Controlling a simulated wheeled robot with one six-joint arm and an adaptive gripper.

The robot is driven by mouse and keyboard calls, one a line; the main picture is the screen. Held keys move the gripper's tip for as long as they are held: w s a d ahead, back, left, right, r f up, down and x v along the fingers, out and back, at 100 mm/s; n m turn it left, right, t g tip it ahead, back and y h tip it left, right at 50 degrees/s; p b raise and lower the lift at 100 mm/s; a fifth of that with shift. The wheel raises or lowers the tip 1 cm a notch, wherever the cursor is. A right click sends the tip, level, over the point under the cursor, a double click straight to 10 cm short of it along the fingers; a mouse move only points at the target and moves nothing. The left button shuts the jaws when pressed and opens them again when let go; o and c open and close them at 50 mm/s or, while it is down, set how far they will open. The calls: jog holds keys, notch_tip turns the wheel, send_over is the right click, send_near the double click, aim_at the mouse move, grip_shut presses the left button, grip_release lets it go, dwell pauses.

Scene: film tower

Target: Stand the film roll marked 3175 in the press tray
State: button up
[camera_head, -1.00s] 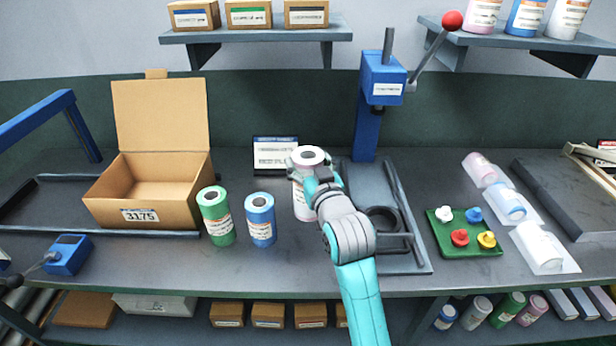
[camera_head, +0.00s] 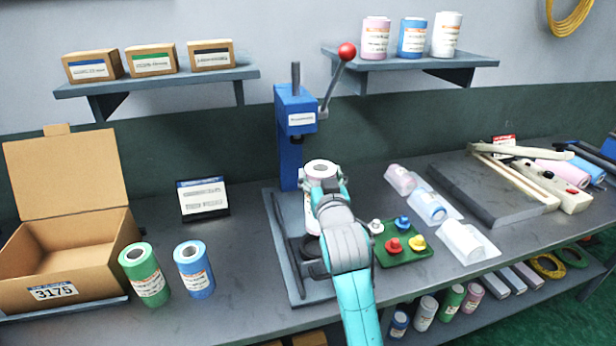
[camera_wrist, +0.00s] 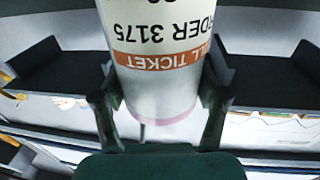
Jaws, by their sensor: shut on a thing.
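My gripper (camera_wrist: 160,110) is shut on a pale film roll (camera_wrist: 165,75), whose ticket reads ORDER 3175 upside down in the wrist view. In the head view the roll (camera_head: 320,170) stands upright in my gripper, its pinkish-white top end showing above the fingers. It is over or in front of the press tray (camera_head: 286,235), the grey frame at the foot of the blue press (camera_head: 290,140). My arm hides the roll's lower part, so I cannot tell whether it touches the tray.
A green roll (camera_head: 145,275) and a blue roll (camera_head: 194,270) stand left of the tray. An open box marked 3175 (camera_head: 90,255) is at far left. A green tray of coloured knobs (camera_head: 402,250) sits close on the right. The red-knobbed lever (camera_head: 333,85) rises above my gripper.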

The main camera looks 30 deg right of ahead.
jog(key=shift+f, duration=4.6)
jog(key=o, duration=1.7)
jog(key=shift+o, duration=0.8)
jog(key=shift+f, duration=0.1)
jog(key=shift+s+a, duration=0.1)
jog(key=v, duration=1.1)
jog(key=shift+s, duration=0.4)
jog(key=shift+a, duration=0.15)
